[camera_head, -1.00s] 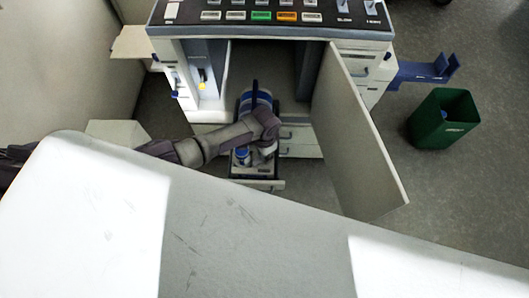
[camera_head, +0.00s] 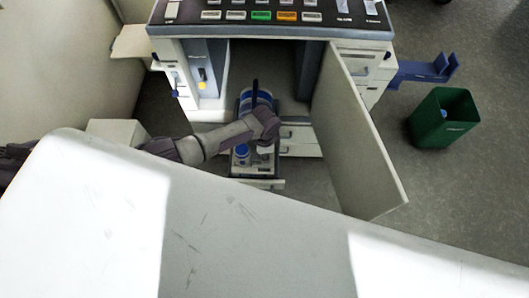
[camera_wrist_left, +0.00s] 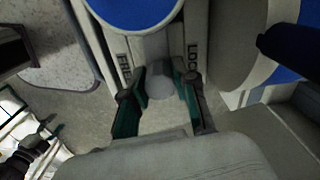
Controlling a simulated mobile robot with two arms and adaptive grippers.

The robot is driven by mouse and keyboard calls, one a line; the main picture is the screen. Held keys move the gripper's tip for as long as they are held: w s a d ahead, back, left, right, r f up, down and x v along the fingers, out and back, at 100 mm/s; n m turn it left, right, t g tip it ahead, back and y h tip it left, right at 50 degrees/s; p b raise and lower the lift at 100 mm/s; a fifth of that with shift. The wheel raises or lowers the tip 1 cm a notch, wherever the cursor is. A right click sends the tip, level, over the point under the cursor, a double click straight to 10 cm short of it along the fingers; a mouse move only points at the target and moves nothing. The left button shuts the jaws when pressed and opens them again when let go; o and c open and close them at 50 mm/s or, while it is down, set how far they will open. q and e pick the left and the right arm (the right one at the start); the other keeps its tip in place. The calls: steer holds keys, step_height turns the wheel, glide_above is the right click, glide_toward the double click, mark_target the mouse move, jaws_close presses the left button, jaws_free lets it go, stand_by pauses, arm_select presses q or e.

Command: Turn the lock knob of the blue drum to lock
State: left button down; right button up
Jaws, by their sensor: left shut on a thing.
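The blue drum (camera_head: 246,98) sits in the open bay of the machine, partly covered by my left arm. In the left wrist view, a large blue-and-white drum end (camera_wrist_left: 255,40) is at the right, with a dark blue handle. A round grey knob (camera_wrist_left: 160,84) lies between the fingers of my left gripper (camera_wrist_left: 160,95), which is shut on it. The word LOCK (camera_wrist_left: 193,55) is on the right side of the knob and a partly hidden FREE (camera_wrist_left: 125,70) is on the left. In the head view the fingers are hidden under the wrist.
An open door panel (camera_head: 360,140) stands right of the bay. A white surface (camera_head: 250,230) fills the foreground. A green bin (camera_head: 443,120) stands on the floor at right. A small blue cap (camera_head: 242,152) sits on the pulled-out unit beside my wrist.

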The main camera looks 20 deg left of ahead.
arm_select(q)
steer(key=c, duration=0.9)
jaws_free()
step_height(320, 180, up, 12)
steer(key=shift+f, duration=0.1)
